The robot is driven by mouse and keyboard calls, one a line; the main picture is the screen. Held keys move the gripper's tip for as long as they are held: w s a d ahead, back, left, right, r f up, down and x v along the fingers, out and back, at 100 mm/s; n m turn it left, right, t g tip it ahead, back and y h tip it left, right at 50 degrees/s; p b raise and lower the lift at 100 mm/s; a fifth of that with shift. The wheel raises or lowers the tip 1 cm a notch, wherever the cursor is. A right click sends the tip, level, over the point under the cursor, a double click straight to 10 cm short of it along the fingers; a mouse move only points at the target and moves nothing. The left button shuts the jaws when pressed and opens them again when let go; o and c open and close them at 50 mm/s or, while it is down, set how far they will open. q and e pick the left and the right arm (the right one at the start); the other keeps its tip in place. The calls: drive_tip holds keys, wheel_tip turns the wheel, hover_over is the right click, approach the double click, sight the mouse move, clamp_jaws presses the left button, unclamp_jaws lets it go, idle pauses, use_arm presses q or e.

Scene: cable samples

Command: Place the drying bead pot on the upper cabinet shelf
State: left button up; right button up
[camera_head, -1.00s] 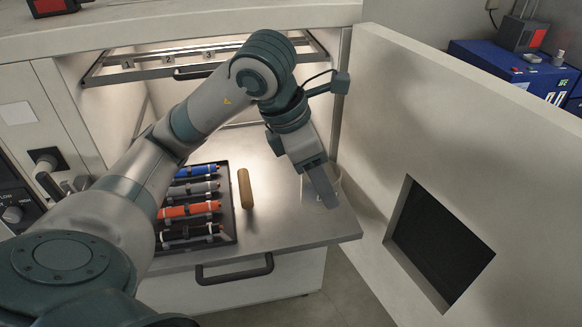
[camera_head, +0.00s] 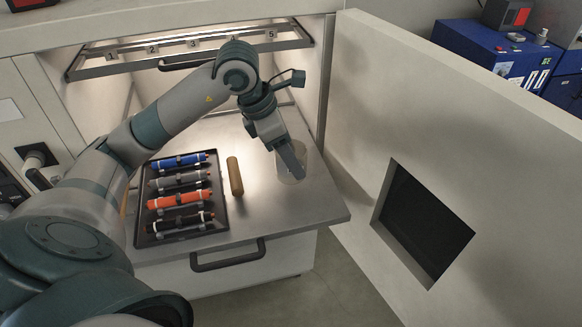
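The bead pot (camera_head: 284,174) is a pale, see-through cup standing on the metal worktop near its right side. My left gripper (camera_head: 296,172) points down at the pot, its long grey fingers overlapping it in the picture. I cannot tell whether the fingers are inside the pot, around its wall or just in front of it, or how far apart they are. The upper shelf (camera_head: 115,67) is a metal-framed rack with numbered positions, high in the lit cabinet. My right gripper is not in view.
A black tray (camera_head: 148,238) with several coloured cable samples lies left on the worktop (camera_head: 262,215). A tan cylinder (camera_head: 235,176) lies between tray and pot. The open cabinet door (camera_head: 445,150) stands to the right. A drawer handle (camera_head: 228,258) sticks out below the worktop.

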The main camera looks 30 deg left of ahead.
use_arm(q)
drive_tip(key=shift+f+p, duration=0.8)
drive_tip(key=shift+f, duration=1.2)
drive_tip(key=shift+f, duration=0.1)
drive_tip(key=o, duration=1.2)
